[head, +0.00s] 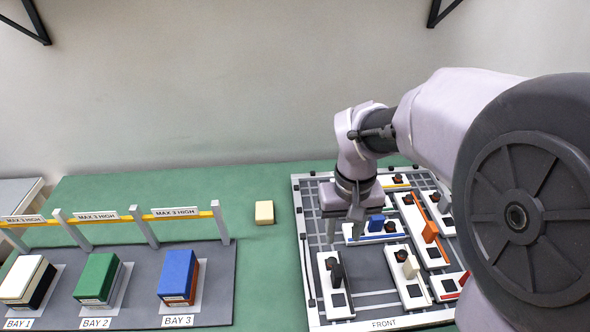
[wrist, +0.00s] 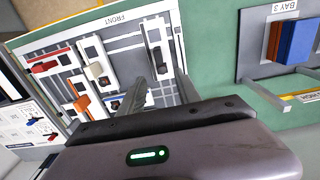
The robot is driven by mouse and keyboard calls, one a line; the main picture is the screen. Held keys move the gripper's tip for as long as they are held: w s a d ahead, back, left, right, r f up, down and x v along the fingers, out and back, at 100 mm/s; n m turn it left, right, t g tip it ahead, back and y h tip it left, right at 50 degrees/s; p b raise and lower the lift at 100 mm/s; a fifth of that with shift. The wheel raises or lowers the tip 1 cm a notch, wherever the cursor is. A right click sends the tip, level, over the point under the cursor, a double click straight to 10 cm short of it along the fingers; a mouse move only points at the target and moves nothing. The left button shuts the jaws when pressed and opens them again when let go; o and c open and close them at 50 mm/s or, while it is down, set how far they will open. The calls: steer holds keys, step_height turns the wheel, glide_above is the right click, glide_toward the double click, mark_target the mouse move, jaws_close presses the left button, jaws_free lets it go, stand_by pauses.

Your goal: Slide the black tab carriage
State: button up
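The black tab carriage is a white slab (head: 336,300) with an upright black tab (head: 337,271), at the left front of the gridded board. In the wrist view its slab (wrist: 156,34) and dark tab (wrist: 158,66) show near the top middle, beyond my fingers. My gripper (head: 343,236) points down over the left part of the board, behind the black tab carriage. In the wrist view my gripper (wrist: 163,77) has its two fingers spread with nothing seen between them. The fingers appear apart from the tab.
Other carriages with a white tab (head: 410,268), orange tab (head: 430,231) and blue tab (head: 376,223) lie to the right on the board (head: 300,215). A red-marked carriage (head: 448,287) is at the right front. A beige block (head: 264,212) and bay boxes (head: 178,277) stand left.

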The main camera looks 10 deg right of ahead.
mark_target(337, 270)
steer(key=f+b, duration=0.2)
steer(key=f, duration=0.3)
steer(key=f+b, duration=0.3)
steer(key=f, duration=0.3)
steer(key=f+b, duration=0.2)
steer(key=f, duration=0.4)
steer(key=shift+d+f+b, duration=0.1)
steer(key=shift+d+b, duration=0.15)
steer(key=shift+b, duration=0.05)
jaws_close()
